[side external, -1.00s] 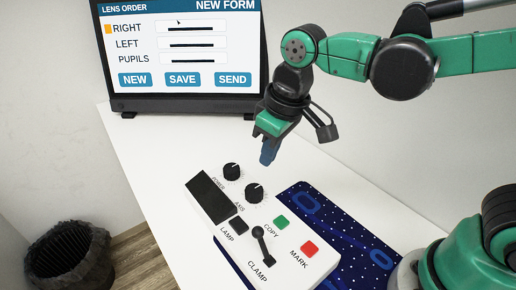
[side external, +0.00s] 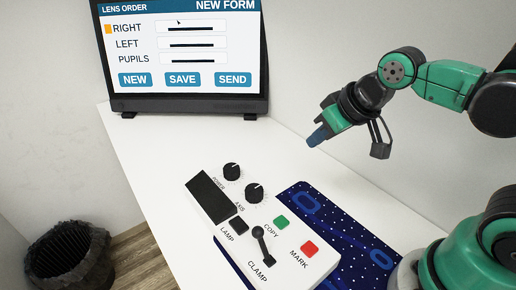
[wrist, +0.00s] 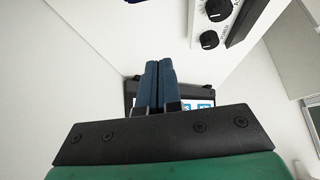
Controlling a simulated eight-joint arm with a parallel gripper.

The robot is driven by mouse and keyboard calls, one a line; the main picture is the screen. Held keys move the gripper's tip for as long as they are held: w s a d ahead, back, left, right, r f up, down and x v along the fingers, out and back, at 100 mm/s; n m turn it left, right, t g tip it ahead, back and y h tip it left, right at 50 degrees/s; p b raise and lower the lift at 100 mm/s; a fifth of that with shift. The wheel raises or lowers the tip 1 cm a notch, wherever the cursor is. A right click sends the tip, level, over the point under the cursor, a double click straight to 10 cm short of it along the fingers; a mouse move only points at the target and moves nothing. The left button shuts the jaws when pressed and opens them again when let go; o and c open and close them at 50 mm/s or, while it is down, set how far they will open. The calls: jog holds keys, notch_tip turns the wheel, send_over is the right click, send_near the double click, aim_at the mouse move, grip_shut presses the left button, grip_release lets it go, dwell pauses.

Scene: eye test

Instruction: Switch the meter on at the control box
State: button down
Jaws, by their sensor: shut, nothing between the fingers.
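The white control box (side external: 280,258) lies on the table in the side view, with its dark display (side external: 209,197) blank. It has two black knobs: one (side external: 232,171) with a small label that seems to read POWER, and the AXIS knob (side external: 254,192). It also has a black LAMP switch (side external: 238,224), a CLAMP lever (side external: 262,244), a green COPY button (side external: 282,222) and a red MARK button (side external: 310,248). My gripper (side external: 317,138) is shut and empty, above and to the right of the knobs, apart from the box. In the wrist view its fingers (wrist: 158,68) are together; the box's knobs (wrist: 210,39) show top right.
A monitor (side external: 183,107) with a lens order form stands at the back left. A dark blue patterned mat (side external: 345,236) lies under and beside the box. A dark bin (side external: 68,258) stands on the floor at left. The white table (side external: 160,165) is clear between monitor and box.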

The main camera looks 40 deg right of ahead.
jog(key=w+a+r+g, duration=0.3)
jog(key=a+r+g, duration=0.1)
jog(key=a, duration=0.5)
jog(key=g, duration=0.2)
send_over(229, 221)
jog(key=shift+w+r, duration=0.1)
jog(key=shift+r, duration=0.1)
notch_tip(229, 221, down, 14)
dwell(0.3)
jog(key=shift+f, duration=0.2)
